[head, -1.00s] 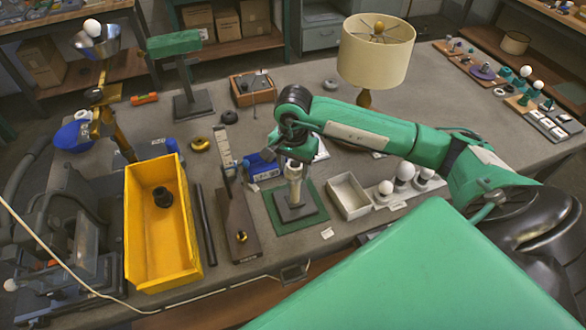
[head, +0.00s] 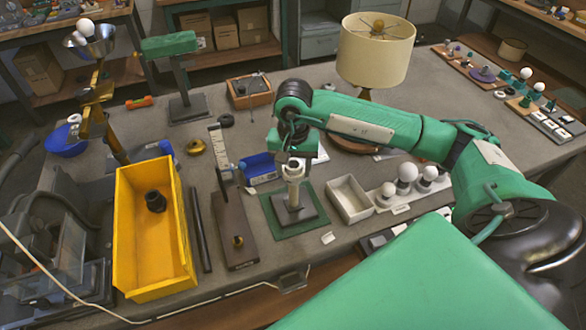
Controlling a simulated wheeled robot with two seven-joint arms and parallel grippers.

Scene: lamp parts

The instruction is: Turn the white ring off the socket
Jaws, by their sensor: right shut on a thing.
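The socket (head: 293,196) stands upright as a pale post on a dark square base, on a green mat (head: 318,226) near the table's front edge. The white ring (head: 294,171) is a small pale band at the top of the post. My right gripper (head: 293,164) points down over the post from above and is shut on the ring. The fingers and palm hide part of the ring, and I cannot tell how far up the thread it sits. My left gripper is not in view.
A yellow bin (head: 128,240) with a black part (head: 155,201) stands left of a brown board (head: 233,228). An open white box (head: 348,196) and several bulbs (head: 407,172) sit just right of the mat. A shaded lamp (head: 375,50) stands behind my right arm.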

